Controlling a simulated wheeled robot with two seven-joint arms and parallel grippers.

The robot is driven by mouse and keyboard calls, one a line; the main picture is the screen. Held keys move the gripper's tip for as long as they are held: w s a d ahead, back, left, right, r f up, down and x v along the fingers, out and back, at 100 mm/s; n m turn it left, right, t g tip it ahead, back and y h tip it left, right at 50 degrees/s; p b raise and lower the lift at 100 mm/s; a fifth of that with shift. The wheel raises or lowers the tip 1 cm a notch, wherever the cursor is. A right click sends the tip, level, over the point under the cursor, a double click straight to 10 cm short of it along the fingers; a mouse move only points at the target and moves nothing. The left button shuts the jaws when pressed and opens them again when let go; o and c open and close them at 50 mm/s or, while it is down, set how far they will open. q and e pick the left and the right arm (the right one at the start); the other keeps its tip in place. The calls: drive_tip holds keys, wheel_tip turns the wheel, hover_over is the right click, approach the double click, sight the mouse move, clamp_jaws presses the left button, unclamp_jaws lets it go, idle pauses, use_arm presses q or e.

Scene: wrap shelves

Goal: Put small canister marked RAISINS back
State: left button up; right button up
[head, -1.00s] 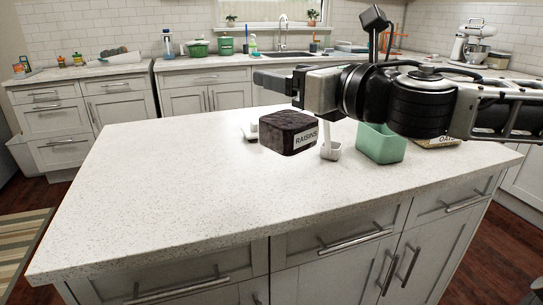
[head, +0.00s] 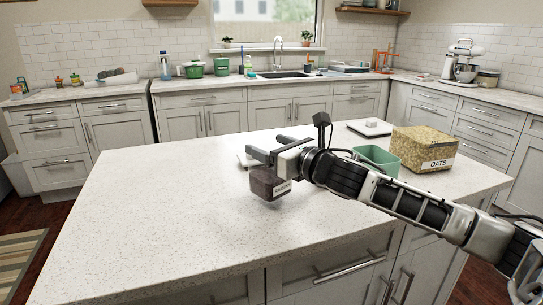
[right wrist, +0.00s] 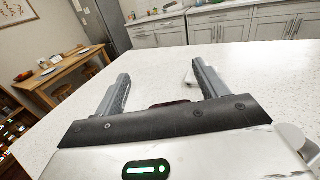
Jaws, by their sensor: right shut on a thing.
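The small dark brown canister marked RAISINS (head: 268,185) hangs below my right gripper (head: 265,145) in the head view, over the middle of the island's top. Its pale label faces front right. My right gripper is shut on it, with the fingers pointing left and spread to its width. In the right wrist view the fingers (right wrist: 160,88) show at both sides. Only a dark sliver of the canister (right wrist: 170,103) shows between them, and the palm hides the rest. Whether its base touches the counter is hard to tell. My left gripper is out of view.
A green open bin (head: 377,157) stands on the island behind my right forearm. A tan box marked OATS (head: 424,150) and a white flat scale-like thing (head: 369,128) are near it. A white item (head: 245,160) is partly hidden behind my gripper. The island's left and front top (head: 170,205) is clear.

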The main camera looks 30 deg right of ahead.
wheel_tip(320, 180, down, 2)
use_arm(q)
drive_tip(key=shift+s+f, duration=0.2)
use_arm(e)
drive_tip(key=shift+f, duration=0.1)
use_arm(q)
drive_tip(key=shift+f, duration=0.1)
use_arm(e)
drive_tip(key=o, duration=1.6)
drive_tip(key=shift+s, duration=0.1)
